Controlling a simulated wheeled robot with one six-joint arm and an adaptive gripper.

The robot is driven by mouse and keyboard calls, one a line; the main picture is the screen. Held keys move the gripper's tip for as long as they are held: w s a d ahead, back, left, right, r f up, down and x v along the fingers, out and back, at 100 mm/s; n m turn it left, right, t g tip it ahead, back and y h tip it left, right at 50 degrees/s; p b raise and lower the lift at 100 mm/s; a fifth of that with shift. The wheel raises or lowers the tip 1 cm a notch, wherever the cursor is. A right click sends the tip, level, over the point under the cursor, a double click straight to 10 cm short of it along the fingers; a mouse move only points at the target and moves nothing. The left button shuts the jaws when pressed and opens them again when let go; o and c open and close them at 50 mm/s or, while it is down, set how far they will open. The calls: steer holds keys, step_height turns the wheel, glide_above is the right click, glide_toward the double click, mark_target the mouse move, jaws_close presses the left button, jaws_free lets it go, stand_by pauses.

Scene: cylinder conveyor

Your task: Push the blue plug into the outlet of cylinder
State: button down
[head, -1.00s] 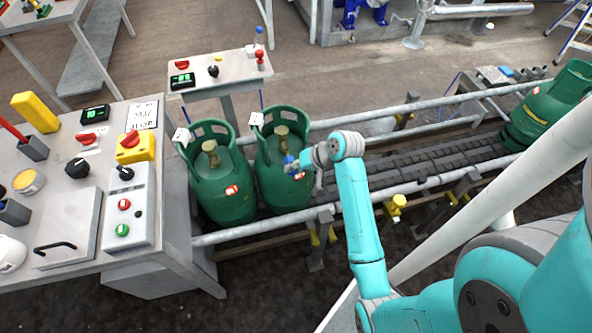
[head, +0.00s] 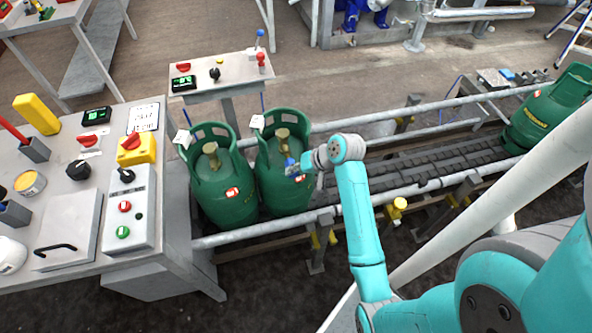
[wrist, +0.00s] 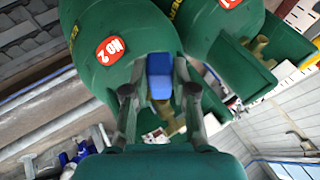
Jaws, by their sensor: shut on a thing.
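Two green gas cylinders stand side by side on the conveyor, the left one (head: 222,190) and the right one (head: 283,190), each with a brass valve inside its collar. The right cylinder's valve (head: 282,136) is visible in the head view; brass valve parts (wrist: 168,110) also show in the wrist view, partly behind the plug. My gripper (head: 297,168) is beside the right cylinder's collar, shut on the blue plug (head: 290,162). In the wrist view, the blue plug (wrist: 160,80) sits between the two fingers. I cannot tell whether it touches the outlet.
Metal guide rails (head: 400,197) run along both sides. A control table (head: 170,235) stands left, and a small panel table (head: 228,72) stands behind. The conveyor between is clear.

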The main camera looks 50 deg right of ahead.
steer(key=shift+w+d, duration=0.8)
steer(key=shift+w, duration=0.3)
stand_by(0.5)
steer(key=c, duration=0.9)
jaws_free()
steer(key=shift+o, duration=0.2)
steer(key=v, duration=1.2)
